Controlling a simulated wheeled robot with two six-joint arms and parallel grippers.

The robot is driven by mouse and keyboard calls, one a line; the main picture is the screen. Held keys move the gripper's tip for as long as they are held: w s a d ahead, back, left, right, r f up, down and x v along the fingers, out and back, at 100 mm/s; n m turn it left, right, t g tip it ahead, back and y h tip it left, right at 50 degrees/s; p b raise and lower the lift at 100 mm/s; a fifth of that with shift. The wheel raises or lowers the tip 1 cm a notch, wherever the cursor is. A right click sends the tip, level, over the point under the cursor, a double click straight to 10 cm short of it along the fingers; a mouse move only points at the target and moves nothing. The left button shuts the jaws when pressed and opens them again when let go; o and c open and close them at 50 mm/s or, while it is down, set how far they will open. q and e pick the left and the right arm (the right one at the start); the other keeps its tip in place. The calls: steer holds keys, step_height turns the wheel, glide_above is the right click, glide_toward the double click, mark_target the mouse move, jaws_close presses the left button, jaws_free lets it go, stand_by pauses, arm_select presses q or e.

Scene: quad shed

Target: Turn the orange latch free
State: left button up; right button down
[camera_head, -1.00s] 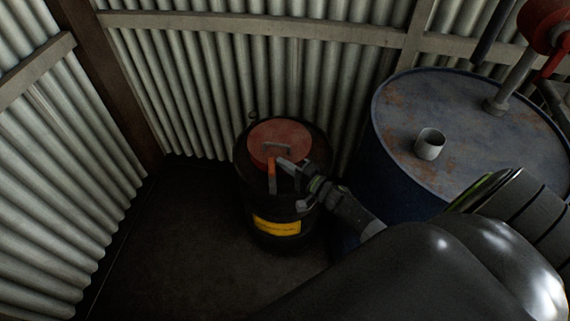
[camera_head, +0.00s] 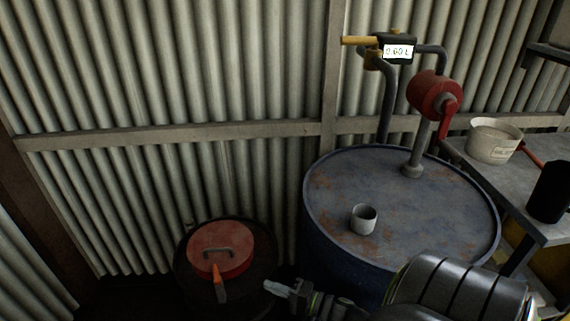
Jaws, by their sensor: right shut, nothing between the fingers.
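The orange latch (camera_head: 217,279) sits at the front edge of a red lid (camera_head: 221,245) on a dark, round container (camera_head: 184,268) at the lower left. The latch points down and slightly right, with a dark lower end. The container's lower part is cut off by the frame. My left gripper is not in view.
A rusty blue drum (camera_head: 400,200) stands right of the container, bearing a small grey cup (camera_head: 363,219) and a red hand pump (camera_head: 434,95). A workbench (camera_head: 480,166) with a white bucket (camera_head: 494,140) is at the right. Corrugated walls (camera_head: 230,60) close in behind.

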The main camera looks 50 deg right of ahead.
steer(key=shift+v, duration=1.7)
